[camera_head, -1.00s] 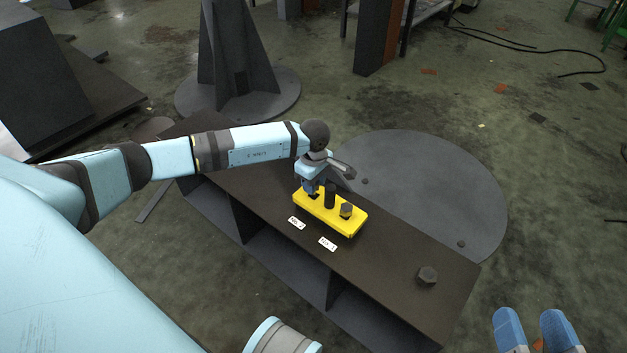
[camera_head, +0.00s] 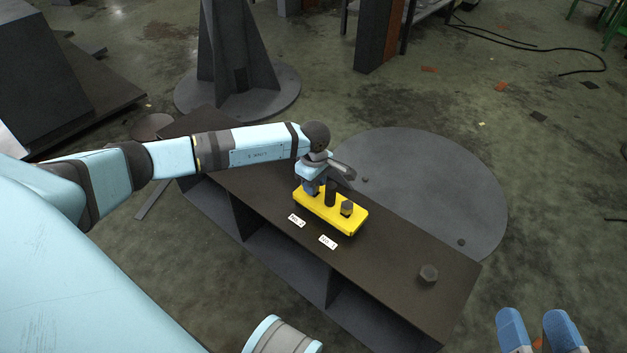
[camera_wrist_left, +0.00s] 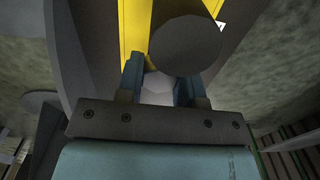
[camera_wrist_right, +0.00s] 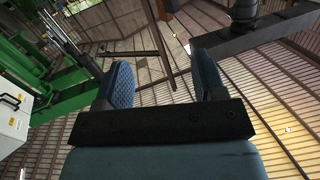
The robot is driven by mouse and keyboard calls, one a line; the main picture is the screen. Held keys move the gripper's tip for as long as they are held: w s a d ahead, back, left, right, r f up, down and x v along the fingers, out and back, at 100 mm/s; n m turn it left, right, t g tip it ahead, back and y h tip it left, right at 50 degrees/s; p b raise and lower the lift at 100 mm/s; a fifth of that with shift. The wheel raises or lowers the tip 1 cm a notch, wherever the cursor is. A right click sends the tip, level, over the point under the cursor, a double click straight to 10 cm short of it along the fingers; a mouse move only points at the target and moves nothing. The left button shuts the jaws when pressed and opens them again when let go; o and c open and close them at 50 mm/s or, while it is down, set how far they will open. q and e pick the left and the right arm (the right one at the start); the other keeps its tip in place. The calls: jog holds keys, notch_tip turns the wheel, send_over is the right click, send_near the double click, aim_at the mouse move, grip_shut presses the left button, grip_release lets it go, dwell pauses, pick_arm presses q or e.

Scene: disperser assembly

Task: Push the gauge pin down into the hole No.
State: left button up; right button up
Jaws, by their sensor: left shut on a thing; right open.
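A yellow block (camera_head: 325,217) lies on the dark bench top. My left gripper (camera_head: 311,190) is over its left end, pointing down. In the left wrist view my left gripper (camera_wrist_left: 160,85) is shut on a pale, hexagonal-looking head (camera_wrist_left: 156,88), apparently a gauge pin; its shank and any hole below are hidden. A tall dark cylinder (camera_head: 330,195) stands upright mid-block; its round top (camera_wrist_left: 186,45) shows close to the fingers. A grey hex head (camera_head: 347,208) sits at the block's right end. My right gripper (camera_head: 538,330) is open and empty, away from the bench.
Two white number labels, the left one (camera_head: 297,220) and the right one (camera_head: 328,242), lie before the block. A loose grey hex piece (camera_head: 428,274) is near the bench's (camera_head: 390,275) right end. Bench top between them is clear. A grey round plate (camera_head: 440,185) lies behind.

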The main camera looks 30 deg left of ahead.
pick_arm(q)
jog(key=shift+f, duration=0.9)
pick_arm(e)
jog(key=f, duration=0.2)
jog(key=a+f, duration=0.1)
jog(key=shift+w+f, duration=0.15)
jog(key=shift+f, duration=0.2)
pick_arm(q)
jog(key=shift+d+r+p, duration=0.15)
jog(key=shift+r+p, duration=1.6)
jog(key=shift+r, duration=0.9)
jog(key=shift+r+p, duration=0.3)
jog(key=shift+p, duration=0.05)
jog(key=shift+r+p, duration=0.65)
jog(key=shift+r, duration=0.3)
pick_arm(e)
jog(key=shift+d+r, duration=0.25)
jog(key=shift+r, duration=1.15)
jog(key=shift+d+r, duration=0.2)
jog(key=shift+r, duration=1.15)
jog(key=shift+r, duration=0.2)
pick_arm(q)
jog(key=shift+f+b, duration=1.15)
jog(key=shift+f, duration=1)
pick_arm(e)
jog(key=shift+f, duration=1.35)
